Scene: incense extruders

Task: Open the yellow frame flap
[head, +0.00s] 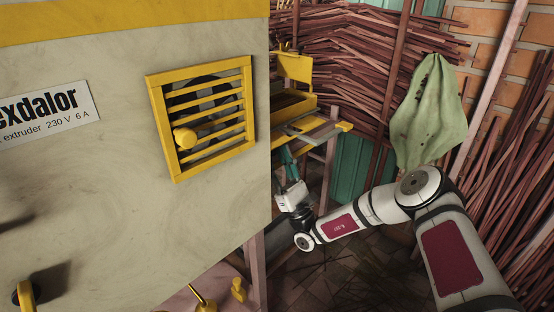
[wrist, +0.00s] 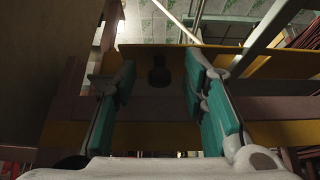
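A yellow slatted frame (head: 181,170) with a round yellow knob (head: 185,138) is set on the side of the pale machine. A separate yellow plate (head: 295,66) stands upright beyond the machine's right edge, above a yellow frame structure (head: 292,108). I cannot tell for certain which is the flap. My gripper (head: 286,160) is below that structure, away from the slatted frame. In the wrist view its teal fingers (wrist: 160,78) are apart, with a dark knob (wrist: 158,76) showing between them against a yellow panel (wrist: 138,60). No contact is visible.
The pale machine (head: 110,190) fills the left side. Bundles of brown sticks (head: 350,45) and a green cloth (head: 428,110) are behind and to the right of the yellow structure. Yellow items (head: 238,290) lie low in front. A brown beam (wrist: 155,107) crosses the wrist view.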

